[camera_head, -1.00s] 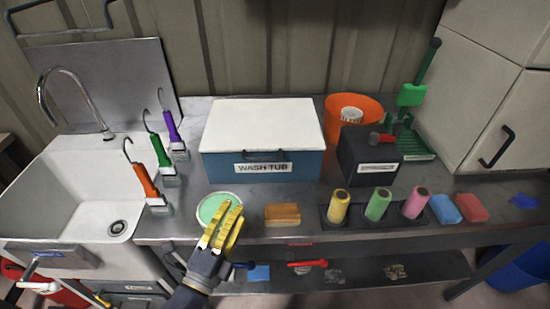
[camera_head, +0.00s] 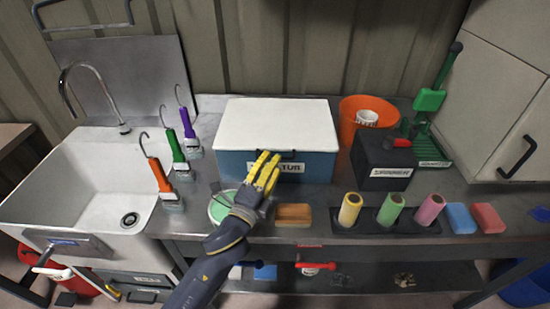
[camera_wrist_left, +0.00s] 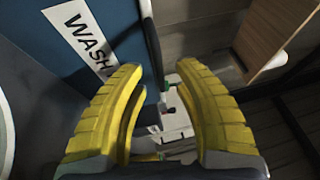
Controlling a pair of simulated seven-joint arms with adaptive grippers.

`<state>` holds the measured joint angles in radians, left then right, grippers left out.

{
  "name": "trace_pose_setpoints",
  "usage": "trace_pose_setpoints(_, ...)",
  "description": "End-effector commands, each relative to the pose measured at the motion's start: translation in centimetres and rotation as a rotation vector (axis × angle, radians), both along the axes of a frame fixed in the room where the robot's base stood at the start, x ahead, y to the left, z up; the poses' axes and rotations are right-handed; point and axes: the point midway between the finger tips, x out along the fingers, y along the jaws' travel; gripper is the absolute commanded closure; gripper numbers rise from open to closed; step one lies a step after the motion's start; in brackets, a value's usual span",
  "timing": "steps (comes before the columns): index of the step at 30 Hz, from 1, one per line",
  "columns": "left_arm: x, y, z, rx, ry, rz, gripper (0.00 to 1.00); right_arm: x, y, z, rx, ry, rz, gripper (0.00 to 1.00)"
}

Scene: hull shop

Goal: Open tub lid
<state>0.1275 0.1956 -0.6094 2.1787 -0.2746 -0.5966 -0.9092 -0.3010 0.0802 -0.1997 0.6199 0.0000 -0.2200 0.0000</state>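The blue wash tub (camera_head: 235,166) stands on the steel bench with its white lid (camera_head: 277,122) shut flat on top. My left gripper (camera_head: 266,160) is in front of the tub and covers part of the label on its front. A dark handle (camera_head: 290,154) shows just right of the fingertips below the lid edge. In the left wrist view, my yellow fingers (camera_wrist_left: 160,72) are spread apart, with the dark handle bar (camera_wrist_left: 152,45) ahead between their tips. I cannot tell whether they touch it. My right gripper is in neither view.
A green round dish (camera_head: 216,210) and a brown block (camera_head: 293,213) lie near my left forearm. Upright rollers (camera_head: 390,207) stand front right. An orange bucket (camera_head: 355,105) and a dark box (camera_head: 381,160) are right of the tub. Hooked brushes (camera_head: 178,150) and the sink (camera_head: 80,185) are left.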

Motion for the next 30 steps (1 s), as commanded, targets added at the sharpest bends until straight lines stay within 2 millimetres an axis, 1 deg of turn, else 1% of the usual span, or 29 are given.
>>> trace_pose_setpoints(1,0.6,-0.3,0.1,0.000,-0.001,0.000,0.69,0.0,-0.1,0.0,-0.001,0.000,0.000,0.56)
trace_pose_setpoints(3,1.1,-0.5,0.2,0.000,0.000,0.000,0.69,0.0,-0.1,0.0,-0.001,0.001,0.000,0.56)
trace_pose_setpoints(7,1.8,-0.8,0.4,-0.001,0.000,0.000,0.69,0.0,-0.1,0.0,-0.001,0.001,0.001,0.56)
trace_pose_setpoints(12,2.2,-1.0,0.4,-0.001,0.000,0.000,0.69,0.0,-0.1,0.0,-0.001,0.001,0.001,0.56)
trace_pose_setpoints(21,2.2,-1.0,0.4,-0.001,0.000,0.000,0.69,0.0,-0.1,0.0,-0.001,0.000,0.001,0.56)
trace_pose_setpoints(27,2.2,-1.0,0.4,-0.001,0.000,0.000,0.92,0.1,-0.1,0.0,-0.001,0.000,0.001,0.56)
trace_pose_setpoints(29,2.2,-1.0,0.4,-0.001,0.000,0.000,0.99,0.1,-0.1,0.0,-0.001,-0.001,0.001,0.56)
trace_pose_setpoints(30,2.2,-1.0,0.4,-0.001,0.000,0.000,1.00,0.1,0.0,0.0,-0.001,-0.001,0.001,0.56)
